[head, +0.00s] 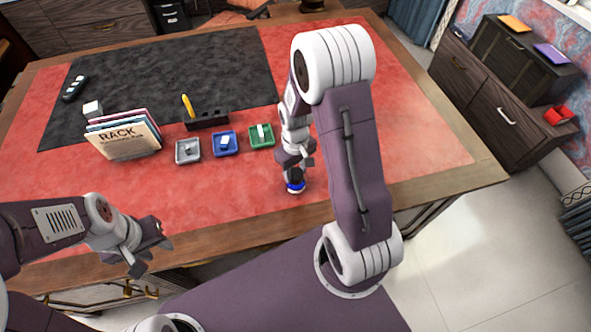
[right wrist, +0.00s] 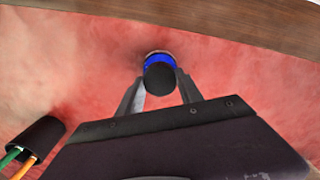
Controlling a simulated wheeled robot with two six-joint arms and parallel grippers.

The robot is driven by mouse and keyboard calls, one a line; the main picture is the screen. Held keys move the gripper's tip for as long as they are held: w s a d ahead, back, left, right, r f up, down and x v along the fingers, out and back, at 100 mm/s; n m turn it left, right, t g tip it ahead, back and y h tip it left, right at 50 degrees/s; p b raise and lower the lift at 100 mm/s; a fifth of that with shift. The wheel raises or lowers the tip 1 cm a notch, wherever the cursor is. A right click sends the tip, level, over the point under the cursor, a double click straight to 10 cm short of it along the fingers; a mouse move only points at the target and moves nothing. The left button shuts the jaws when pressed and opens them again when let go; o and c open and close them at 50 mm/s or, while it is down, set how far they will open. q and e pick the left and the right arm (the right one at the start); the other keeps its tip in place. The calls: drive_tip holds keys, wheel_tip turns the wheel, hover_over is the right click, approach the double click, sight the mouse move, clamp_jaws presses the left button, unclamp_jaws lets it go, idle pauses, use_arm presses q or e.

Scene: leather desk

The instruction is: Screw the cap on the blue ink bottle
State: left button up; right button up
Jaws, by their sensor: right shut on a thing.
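The blue ink bottle (head: 295,187) stands on the red leather near the desk's front edge. In the right wrist view the blue of the bottle (right wrist: 157,59) shows just beyond a round dark cap (right wrist: 160,78). My right gripper (right wrist: 161,88) is shut on the cap, with a finger on each side, over the bottle. The cap hides most of the bottle, so I cannot tell how far it is seated. My right gripper (head: 296,172) also shows above the bottle in the head view. My left gripper (head: 152,258) is open and empty in front of the desk's left part.
Grey (head: 188,151), blue (head: 225,143) and green (head: 261,135) trays stand left of the bottle. A dark cup with pens (right wrist: 35,142) shows in the wrist view. The red leather at right is clear.

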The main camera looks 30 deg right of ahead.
sight(295, 173)
drive_tip(key=shift+f, duration=0.1)
idle(0.5)
drive_tip(key=o, duration=1.4)
wheel_tip(295, 173, up, 9)
drive_tip(key=shift+r+p, duration=0.1)
drive_tip(key=shift+p, duration=0.4)
